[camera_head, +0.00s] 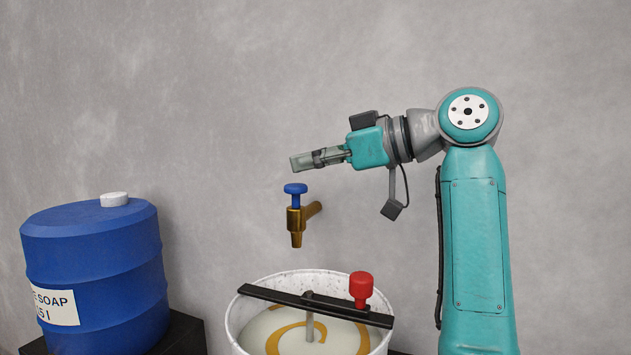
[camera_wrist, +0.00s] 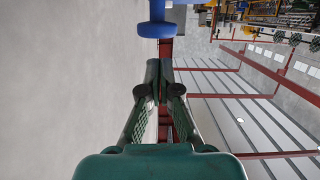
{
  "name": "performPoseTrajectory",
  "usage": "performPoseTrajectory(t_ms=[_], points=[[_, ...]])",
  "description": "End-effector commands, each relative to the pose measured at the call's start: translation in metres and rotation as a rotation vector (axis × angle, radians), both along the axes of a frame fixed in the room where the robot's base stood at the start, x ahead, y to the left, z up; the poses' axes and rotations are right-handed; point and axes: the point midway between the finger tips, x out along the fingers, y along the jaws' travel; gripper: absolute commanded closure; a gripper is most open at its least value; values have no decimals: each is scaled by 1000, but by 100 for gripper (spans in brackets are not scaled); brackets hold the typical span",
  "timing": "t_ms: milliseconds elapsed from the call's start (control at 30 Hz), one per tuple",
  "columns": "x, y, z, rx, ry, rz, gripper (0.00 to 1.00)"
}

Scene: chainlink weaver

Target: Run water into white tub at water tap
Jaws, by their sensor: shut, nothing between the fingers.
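The brass water tap (camera_head: 297,220) sticks out of the grey wall and has a blue handle (camera_head: 295,189) on top. No stream shows below its spout. The white tub (camera_head: 237,318) stands below the tap, with pale contents and a golden swirl inside. My gripper (camera_head: 293,162) is shut and empty, pointing left just above the blue handle and apart from it in the picture. In the wrist view my shut fingertips (camera_wrist: 159,64) point up the picture towards the blue handle (camera_wrist: 156,22), with a gap between. The tub does not show there.
A black bar (camera_head: 270,295) with a grey shaft and a red knob (camera_head: 361,286) crosses the tub's top. A blue soap drum (camera_head: 95,265) stands on a dark base at left. The wall (camera_head: 230,80) is close behind; the space between drum and tap is free.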

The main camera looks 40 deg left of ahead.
Motion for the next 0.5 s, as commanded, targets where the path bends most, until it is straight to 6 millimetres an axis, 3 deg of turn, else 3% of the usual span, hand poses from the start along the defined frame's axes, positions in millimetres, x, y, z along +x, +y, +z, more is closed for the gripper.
performPoseTrajectory(t_ms=[300,500], points=[[13,-62,20,5,-4,-3,100],[18,-86,26,5,-3,-1,100]])
